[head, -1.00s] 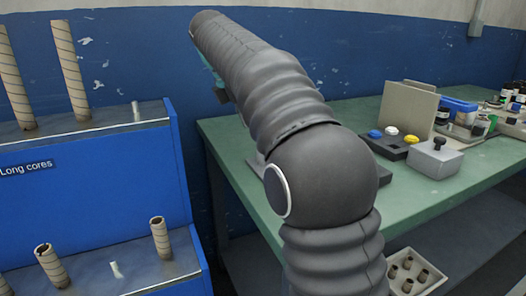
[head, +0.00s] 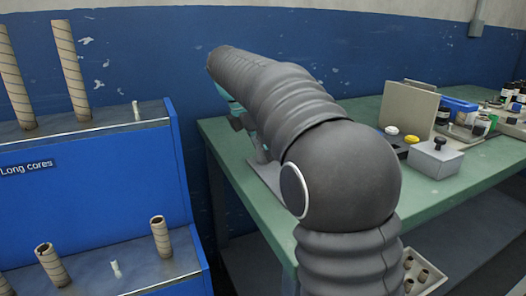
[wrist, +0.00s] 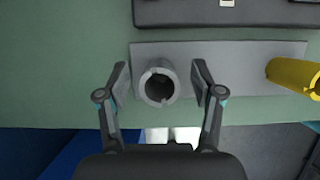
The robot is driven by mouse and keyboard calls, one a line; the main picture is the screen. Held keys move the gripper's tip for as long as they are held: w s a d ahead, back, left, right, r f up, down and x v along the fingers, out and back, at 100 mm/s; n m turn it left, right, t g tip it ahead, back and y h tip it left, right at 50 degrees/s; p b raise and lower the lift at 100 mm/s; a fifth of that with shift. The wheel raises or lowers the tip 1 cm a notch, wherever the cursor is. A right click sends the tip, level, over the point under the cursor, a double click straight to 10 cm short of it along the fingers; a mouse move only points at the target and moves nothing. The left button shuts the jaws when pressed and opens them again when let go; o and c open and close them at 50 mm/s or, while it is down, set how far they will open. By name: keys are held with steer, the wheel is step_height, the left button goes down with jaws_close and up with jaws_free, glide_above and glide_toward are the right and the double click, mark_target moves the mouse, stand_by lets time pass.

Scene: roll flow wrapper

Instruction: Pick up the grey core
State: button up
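The grey core (wrist: 158,88), a short hollow tube with a notched rim, stands on a grey plate (wrist: 225,58) in the wrist view. I look down on it with its dark bore showing. My gripper (wrist: 160,78) is open, with one finger on each side of the core. Gaps show between the fingers and the tube, so it is not gripped. In the head view my arm hides most of the gripper, and I cannot make out the core there. The grey plate (head: 266,174) shows at the green table's left edge.
A yellow core (wrist: 294,76) lies or leans right of the grey one. A dark box (wrist: 190,12) sits beyond the plate. The green table (head: 415,185) carries a grey switch box (head: 434,160). A blue rack (head: 90,205) with cardboard cores stands left.

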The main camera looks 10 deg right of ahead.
steer(key=c, duration=0.9)
